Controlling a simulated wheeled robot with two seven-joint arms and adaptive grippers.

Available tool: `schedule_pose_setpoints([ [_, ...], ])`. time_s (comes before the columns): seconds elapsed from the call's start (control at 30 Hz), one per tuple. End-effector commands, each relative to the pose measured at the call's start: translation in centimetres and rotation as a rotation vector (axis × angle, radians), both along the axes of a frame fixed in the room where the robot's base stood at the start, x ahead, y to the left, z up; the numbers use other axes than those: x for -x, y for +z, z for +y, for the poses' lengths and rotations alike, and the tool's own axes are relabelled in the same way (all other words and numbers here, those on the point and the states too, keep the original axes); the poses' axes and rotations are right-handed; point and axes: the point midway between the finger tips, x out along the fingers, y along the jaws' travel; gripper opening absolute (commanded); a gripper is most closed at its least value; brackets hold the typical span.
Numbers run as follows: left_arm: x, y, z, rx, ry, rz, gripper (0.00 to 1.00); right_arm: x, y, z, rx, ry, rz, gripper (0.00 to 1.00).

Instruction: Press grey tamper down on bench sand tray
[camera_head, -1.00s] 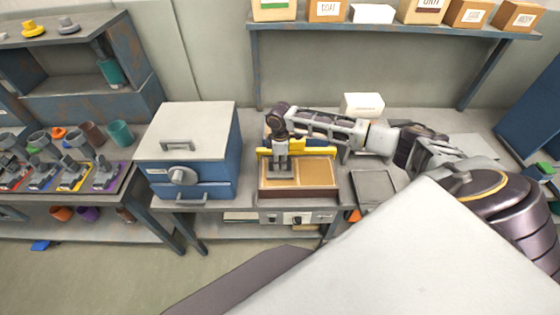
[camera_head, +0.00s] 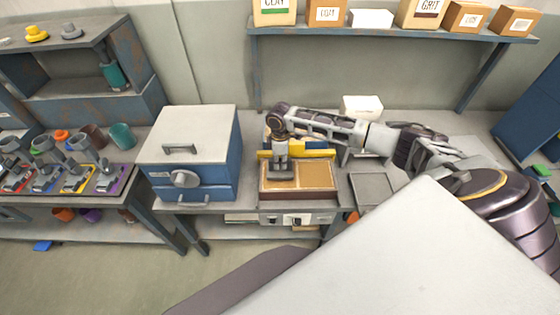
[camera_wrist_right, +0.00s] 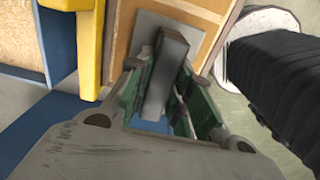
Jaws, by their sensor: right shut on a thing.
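The grey tamper (camera_head: 281,172) is upright over the left part of the bench sand tray (camera_head: 318,195), a brown-sided box with tan sand. Its flat foot looks at or just above the sand; I cannot tell whether it touches. My right gripper (camera_head: 280,146) comes from above and is shut on the tamper's handle. In the right wrist view, the green-sided fingers (camera_wrist_right: 158,95) stand on both sides of the grey tamper (camera_wrist_right: 166,70), with its flat plate beyond over the tray (camera_wrist_right: 121,28). My left gripper is not in view.
A yellow bar (camera_head: 318,153) stands along the tray's back. A blue box with a grey lid (camera_head: 185,140) is to its left, and a flat grey plate (camera_head: 373,189) to its right. A white box (camera_head: 361,106) stands behind. A rack of tools (camera_head: 70,178) is at far left.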

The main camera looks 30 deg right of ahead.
Motion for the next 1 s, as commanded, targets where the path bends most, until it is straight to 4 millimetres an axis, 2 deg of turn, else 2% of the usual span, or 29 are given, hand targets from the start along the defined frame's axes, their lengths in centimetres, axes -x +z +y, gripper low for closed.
schedule_pose_setpoints([
  [0.1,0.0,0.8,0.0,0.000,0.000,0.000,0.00,-0.1,0.8,0.0,0.000,0.000,-0.001,0.00],
  [0.6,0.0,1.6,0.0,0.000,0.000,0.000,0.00,-0.1,3.1,0.0,-0.001,0.000,-0.003,0.00],
  [1.0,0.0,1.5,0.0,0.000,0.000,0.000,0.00,-0.1,4.9,0.0,-0.001,0.000,-0.003,0.00],
])
